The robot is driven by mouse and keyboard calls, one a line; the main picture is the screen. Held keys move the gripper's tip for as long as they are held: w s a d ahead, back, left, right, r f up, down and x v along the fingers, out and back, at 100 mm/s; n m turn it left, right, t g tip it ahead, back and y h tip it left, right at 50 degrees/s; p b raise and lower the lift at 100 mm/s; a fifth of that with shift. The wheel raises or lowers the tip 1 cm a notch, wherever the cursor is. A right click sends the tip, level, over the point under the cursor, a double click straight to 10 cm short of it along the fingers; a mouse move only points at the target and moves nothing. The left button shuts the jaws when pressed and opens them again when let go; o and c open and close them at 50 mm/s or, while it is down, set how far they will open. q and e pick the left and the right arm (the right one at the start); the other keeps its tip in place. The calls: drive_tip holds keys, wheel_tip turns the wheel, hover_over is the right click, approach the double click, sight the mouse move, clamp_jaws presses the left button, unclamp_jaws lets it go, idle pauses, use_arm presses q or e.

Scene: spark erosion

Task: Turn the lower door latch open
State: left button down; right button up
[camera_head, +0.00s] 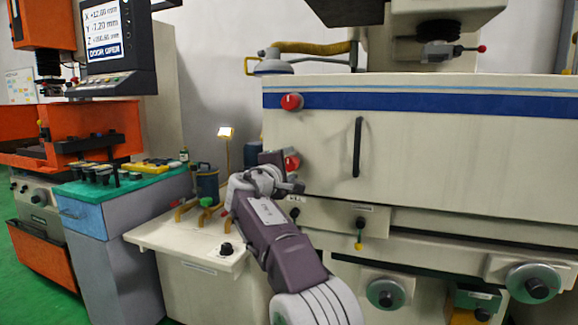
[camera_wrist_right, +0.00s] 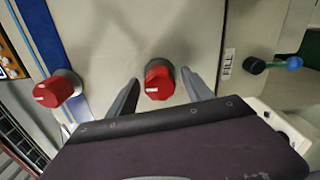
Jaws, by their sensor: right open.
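The lower door latch is a red round knob (camera_head: 293,163) on the left edge of the cream machine door, partly hidden by my arm in the head view. The right wrist view shows this red knob (camera_wrist_right: 159,78) with a white mark on its face. My right gripper (camera_head: 287,178) is open in front of it. In the wrist view its two fingers (camera_wrist_right: 159,88) stand on either side of the knob with gaps, and I see no grip on it. The upper red latch (camera_head: 292,101) sits by the blue stripe and shows at left in the wrist view (camera_wrist_right: 57,88). My left gripper is out of view.
A black vertical door handle (camera_head: 357,147) stands right of the latches. Below is a small yellow-tipped lever (camera_head: 359,234). A cream side table (camera_head: 150,235) with a blue container (camera_head: 207,184) is left of my arm. A screen (camera_head: 106,30) reads "DOOR OPEN".

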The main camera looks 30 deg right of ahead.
drive_tip(key=shift+s+a+f, duration=0.1)
drive_tip(key=shift+s+a, duration=0.05)
drive_tip(key=shift+a, duration=0.15)
drive_tip(key=b+v, duration=0.1)
drive_tip(key=v, duration=0.7)
drive_tip(key=shift+s+a+b, duration=0.2)
drive_tip(key=shift+b, duration=0.1)
